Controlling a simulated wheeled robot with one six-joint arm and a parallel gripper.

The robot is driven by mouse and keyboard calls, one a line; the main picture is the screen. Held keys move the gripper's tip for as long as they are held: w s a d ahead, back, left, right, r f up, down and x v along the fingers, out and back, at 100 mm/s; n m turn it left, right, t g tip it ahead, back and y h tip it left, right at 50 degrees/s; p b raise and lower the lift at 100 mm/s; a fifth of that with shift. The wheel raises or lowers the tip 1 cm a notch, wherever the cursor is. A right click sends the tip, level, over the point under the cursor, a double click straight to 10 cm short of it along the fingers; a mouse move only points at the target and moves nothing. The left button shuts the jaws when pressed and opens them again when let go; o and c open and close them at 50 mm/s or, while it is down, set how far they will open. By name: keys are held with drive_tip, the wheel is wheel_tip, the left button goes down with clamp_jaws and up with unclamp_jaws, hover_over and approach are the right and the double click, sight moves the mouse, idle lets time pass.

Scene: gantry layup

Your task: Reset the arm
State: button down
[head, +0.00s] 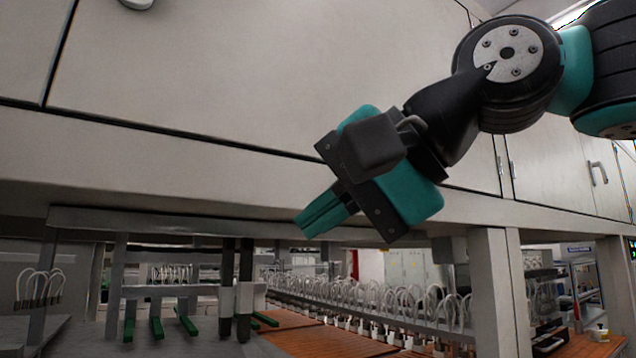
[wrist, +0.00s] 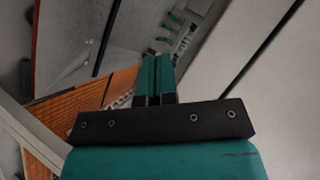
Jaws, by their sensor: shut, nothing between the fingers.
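My gripper (head: 322,215) hangs from the arm at the upper right in the head view and points down and to the left. Its two teal fingers lie together with nothing between them. The wrist view also shows the shut fingers (wrist: 156,75) beyond a black bar with screws. The gripper is in front of the pale cabinet panels (head: 250,90) and touches nothing that I can see.
Below the panels is a grey frame with an upright post (head: 497,290) at the right. Behind it are a row of white looped hoses (head: 390,300), an orange-brown surface (head: 325,338) and several green bars (head: 186,322). A cabinet handle (head: 597,172) sits at the far right.

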drive_tip(key=d+f+n+g+h, duration=0.1)
drive_tip(key=d+f+n+h, duration=0.3)
drive_tip(key=f, duration=1)
drive_tip(key=s+d+f+n+g, duration=0.1)
drive_tip(key=s+d+f, duration=0.2)
drive_tip(key=f, duration=0.4)
drive_tip(key=s+d+f+n+g+h+b, duration=0.1)
drive_tip(key=s+d+f+g, duration=0.1)
drive_tip(key=f, duration=0.5)
drive_tip(key=s+d+f+n+g+h+b, duration=0.1)
drive_tip(key=s+d+f+n+g, duration=0.1)
drive_tip(key=s+d+f, duration=0.2)
wheel_tip(320, 180, down, 4)
drive_tip(key=shift+d+r, duration=0.2)
drive_tip(key=shift+d, duration=0.7)
